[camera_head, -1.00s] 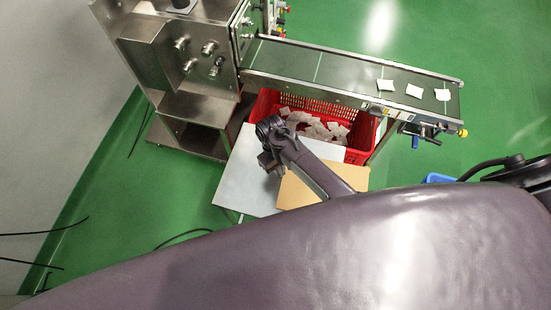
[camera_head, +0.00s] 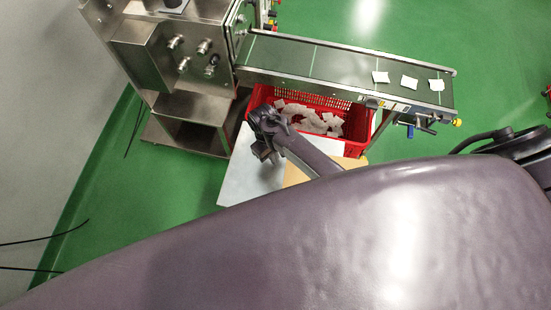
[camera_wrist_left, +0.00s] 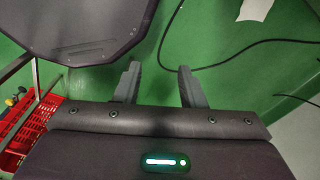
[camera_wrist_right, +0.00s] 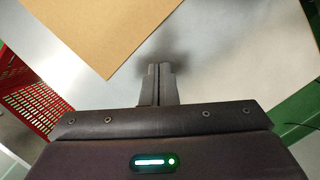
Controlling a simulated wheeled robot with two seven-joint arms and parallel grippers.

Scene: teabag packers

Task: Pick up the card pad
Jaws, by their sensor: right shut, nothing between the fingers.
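The card pad (camera_wrist_right: 105,28), a flat tan sheet, lies on the light grey table (camera_wrist_right: 215,70) in the right wrist view. In the head view only a strip of the card pad (camera_head: 296,176) shows; my arm and body hide much of it. My right gripper (camera_wrist_right: 160,70) is shut and empty, over bare table beside the pad's near corner. In the head view the right gripper (camera_head: 270,157) is above the grey table top (camera_head: 240,175), left of the pad. My left gripper (camera_wrist_left: 160,80) is open and empty over the green floor.
A red crate (camera_head: 360,122) of white teabags (camera_head: 318,121) stands behind the table. A conveyor (camera_head: 335,65) carrying white packets runs above the crate from a steel machine (camera_head: 145,50). Black cables (camera_wrist_left: 225,63) lie on the floor in the left wrist view.

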